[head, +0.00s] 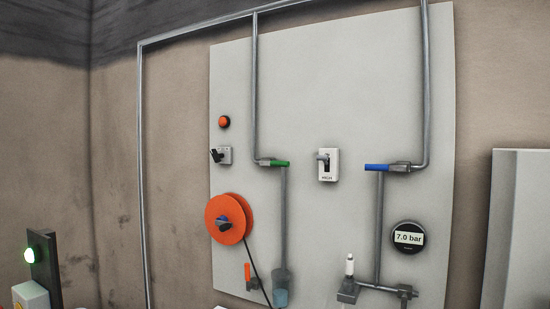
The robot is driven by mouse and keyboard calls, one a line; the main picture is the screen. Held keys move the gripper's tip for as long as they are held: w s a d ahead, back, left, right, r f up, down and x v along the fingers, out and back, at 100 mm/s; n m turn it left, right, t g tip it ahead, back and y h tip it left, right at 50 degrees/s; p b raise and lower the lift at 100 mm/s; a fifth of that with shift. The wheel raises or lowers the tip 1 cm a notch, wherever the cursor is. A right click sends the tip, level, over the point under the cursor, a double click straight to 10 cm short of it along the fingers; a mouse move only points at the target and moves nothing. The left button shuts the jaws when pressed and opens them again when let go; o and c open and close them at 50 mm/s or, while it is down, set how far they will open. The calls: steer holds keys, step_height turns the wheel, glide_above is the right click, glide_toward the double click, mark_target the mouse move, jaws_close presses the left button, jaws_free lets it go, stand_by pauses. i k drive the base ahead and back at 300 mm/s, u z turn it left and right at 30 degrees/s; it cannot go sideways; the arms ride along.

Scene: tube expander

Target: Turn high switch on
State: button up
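A second switch (225,156) with a black lever is at the panel's left. My gripper is not in view, and nothing covers the labelled switch.
Pipes carry a green-handled valve (279,163) and a blue-handled valve (376,167) on either side of the switch. An orange reel (213,217), an orange button (224,122) and a gauge (408,250) reading 7.0 bar are nearby. A pale cabinet (520,230) stands at right.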

mark_target(217, 157)
steer(key=u, duration=0.65)
steer(key=i, duration=0.4)
steer(key=u, duration=1.1)
steer(key=i, duration=1.95)
steer(key=z, duration=0.4)
